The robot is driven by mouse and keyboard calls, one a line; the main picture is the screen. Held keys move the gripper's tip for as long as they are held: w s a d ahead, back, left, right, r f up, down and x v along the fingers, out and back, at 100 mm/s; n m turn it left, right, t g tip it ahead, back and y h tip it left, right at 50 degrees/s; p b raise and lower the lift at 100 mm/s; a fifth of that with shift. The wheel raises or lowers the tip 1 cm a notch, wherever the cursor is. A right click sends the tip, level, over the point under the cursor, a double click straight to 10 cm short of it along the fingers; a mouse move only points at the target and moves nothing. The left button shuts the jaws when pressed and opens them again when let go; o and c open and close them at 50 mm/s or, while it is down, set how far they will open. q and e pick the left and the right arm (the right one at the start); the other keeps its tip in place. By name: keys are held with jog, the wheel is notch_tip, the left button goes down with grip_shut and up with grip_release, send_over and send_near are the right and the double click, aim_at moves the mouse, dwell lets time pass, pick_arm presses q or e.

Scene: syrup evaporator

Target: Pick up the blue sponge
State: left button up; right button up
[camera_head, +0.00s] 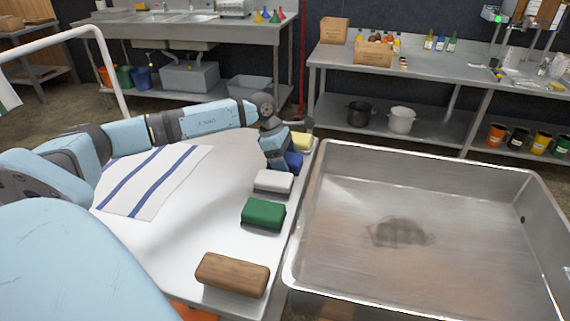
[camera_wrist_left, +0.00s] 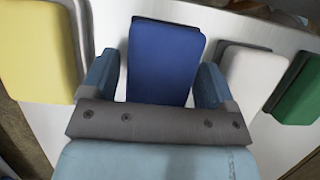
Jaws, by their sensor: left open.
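The blue sponge (camera_head: 293,161) lies on the white table top, in the row of sponges along its right edge. It is partly hidden by my left gripper (camera_head: 283,156) in the head view. In the left wrist view the blue sponge (camera_wrist_left: 165,58) lies between the two open fingers of my left gripper (camera_wrist_left: 160,85). The fingers stand on either side of it. My right gripper is not in view.
A yellow sponge (camera_head: 301,141) lies beyond the blue one. A white sponge (camera_head: 273,182), a green sponge (camera_head: 263,213) and a brown wooden block (camera_head: 232,273) lie nearer. A large metal pan (camera_head: 325,240) stands right of the table. A striped towel (camera_head: 150,182) lies left.

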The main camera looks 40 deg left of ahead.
aim_at(285, 157)
pick_arm(q)
jog(key=shift+f, duration=0.2)
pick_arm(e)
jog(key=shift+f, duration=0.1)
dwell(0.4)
pick_arm(q)
jog(key=c, duration=0.7)
jog(key=shift+r, duration=0.15)
jog(key=shift+r, duration=0.3)
notch_tip(285, 157, up, 20)
jog(key=p, duration=0.3)
jog(key=shift+f, duration=0.15)
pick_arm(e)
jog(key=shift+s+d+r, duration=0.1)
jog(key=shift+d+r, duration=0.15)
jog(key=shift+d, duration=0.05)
